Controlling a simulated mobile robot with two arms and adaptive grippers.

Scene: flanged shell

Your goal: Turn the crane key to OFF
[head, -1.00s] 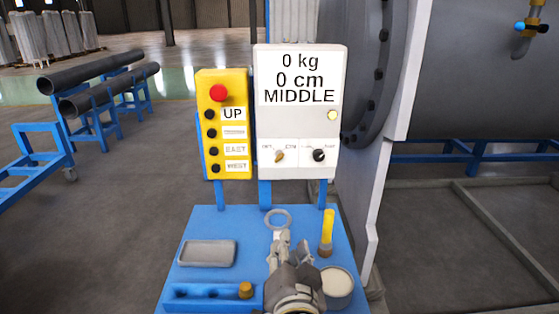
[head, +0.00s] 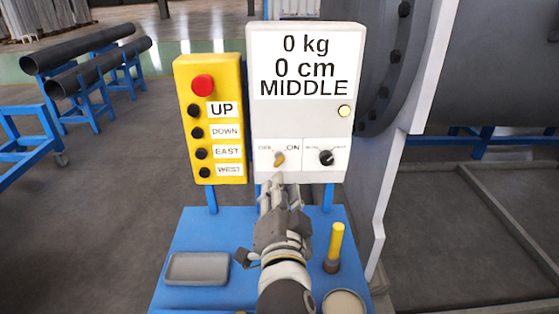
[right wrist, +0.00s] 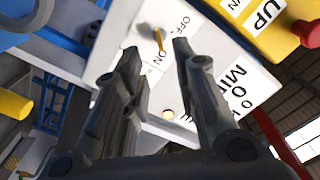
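The crane key (head: 280,159) is a small yellow-orange knob on the lower left of the white display box (head: 300,120), under the OFF and ON labels. In the right wrist view the key (right wrist: 159,40) appears to point toward the ON side. My right gripper (head: 272,184) is just below and in front of the key. In the right wrist view my right gripper (right wrist: 155,55) has its two fingers apart, with nothing between them. The key shows beyond the fingertips, and I see no contact. My left gripper is not in view.
A black knob (head: 326,157) sits right of the key. A yellow button box (head: 212,120) with a red button stands left. The blue table (head: 215,232) below bears a grey tray (head: 197,268), a yellow-handled tool (head: 336,242) and a round tin (head: 343,302).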

